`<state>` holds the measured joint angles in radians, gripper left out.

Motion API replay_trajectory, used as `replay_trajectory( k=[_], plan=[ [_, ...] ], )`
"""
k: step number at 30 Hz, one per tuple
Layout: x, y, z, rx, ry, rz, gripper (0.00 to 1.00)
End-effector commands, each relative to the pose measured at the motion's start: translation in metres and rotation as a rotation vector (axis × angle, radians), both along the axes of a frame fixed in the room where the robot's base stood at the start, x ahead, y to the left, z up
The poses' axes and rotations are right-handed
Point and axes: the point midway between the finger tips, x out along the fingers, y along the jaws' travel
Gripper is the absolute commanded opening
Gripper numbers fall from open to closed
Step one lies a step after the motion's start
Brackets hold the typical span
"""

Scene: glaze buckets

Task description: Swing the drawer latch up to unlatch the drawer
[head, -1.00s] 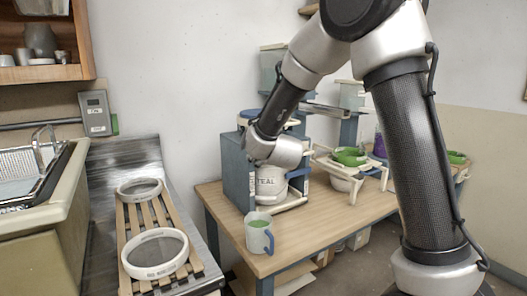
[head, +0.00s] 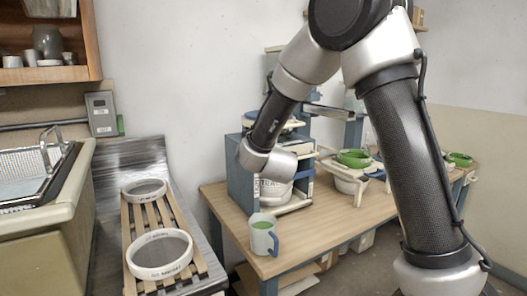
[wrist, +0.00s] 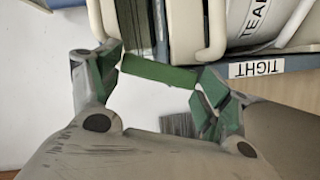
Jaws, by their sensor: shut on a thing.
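In the wrist view my gripper (wrist: 160,75) is shut on a green bar (wrist: 160,72), one padded fingertip at each end of it. The bar looks like the drawer latch, but the drawer itself cannot be made out. The bar lies close to a cream frame and a blue edge with a label reading TIGHT (wrist: 258,68). In the head view my fingers are hidden behind my wrist link, in front of the blue cabinet (head: 238,178) on the table.
A white bucket marked TEAL (wrist: 250,20) stands close behind the latch. A mug (head: 262,238) with green content stands at the table's front left corner. Sieves (head: 160,254) lie on a slatted rack at the left.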

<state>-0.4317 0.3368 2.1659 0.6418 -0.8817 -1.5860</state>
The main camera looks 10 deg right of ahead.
Motion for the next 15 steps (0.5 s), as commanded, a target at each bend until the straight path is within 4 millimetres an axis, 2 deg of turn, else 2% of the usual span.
replay_trajectory(
  k=[5, 6, 9, 15],
  plan=[
    [0.0002, 0.0011, 0.0002, -0.001, 0.000, 0.003, 0.34],
    [0.0002, 0.0011, 0.0002, -0.001, 0.000, 0.003, 0.81],
    [0.0002, 0.0009, 0.0001, 0.000, 0.000, 0.002, 0.99],
    [0.0000, 0.0005, 0.0001, 0.000, 0.000, 0.002, 0.99]
  ],
)
